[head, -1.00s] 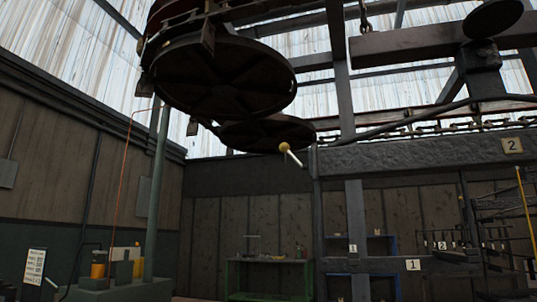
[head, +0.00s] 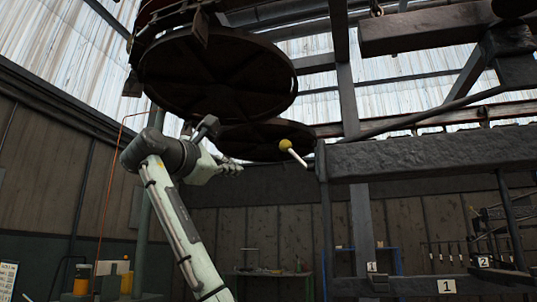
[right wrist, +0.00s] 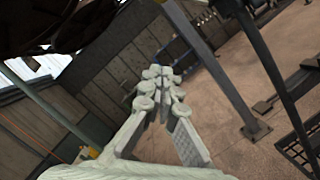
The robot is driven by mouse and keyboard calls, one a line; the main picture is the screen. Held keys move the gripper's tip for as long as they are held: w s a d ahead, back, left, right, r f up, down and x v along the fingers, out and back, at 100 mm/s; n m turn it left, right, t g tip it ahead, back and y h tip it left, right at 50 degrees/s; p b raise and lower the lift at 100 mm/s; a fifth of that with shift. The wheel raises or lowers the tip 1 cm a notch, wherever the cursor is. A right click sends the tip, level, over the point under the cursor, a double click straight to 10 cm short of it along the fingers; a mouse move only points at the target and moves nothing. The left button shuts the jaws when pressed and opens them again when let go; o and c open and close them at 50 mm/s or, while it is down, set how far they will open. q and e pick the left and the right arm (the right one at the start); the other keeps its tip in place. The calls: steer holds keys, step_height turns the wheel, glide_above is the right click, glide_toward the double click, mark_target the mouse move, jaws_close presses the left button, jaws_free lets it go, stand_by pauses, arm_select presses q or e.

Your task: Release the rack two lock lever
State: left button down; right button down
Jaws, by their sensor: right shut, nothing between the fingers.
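A lever with a yellow ball knob (head: 285,145) and a short pale rod sticks out at the left end of a heavy dark beam (head: 430,153) in the head view. No number plate shows on this part of the beam. My right gripper (head: 239,169) is to the left of the knob in the picture and a little lower, with a visible gap between them. It is shut and empty. In the right wrist view its fingertips (right wrist: 158,73) meet, and the lever does not show there. My left gripper is not in view.
Large dark round plates (head: 215,75) hang overhead, above my right arm. A dark post (head: 361,215) stands behind the beam. A plate marked 1 (head: 446,286) and a plate marked 2 (head: 483,262) sit low at right. A green bench (head: 274,273) stands at the back.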

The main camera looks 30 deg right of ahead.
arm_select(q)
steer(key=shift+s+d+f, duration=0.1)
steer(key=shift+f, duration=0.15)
arm_select(e)
steer(key=shift+h, duration=0.3)
steer(key=s+r, duration=0.2)
steer(key=r, duration=0.1)
steer(key=shift+r, duration=0.3)
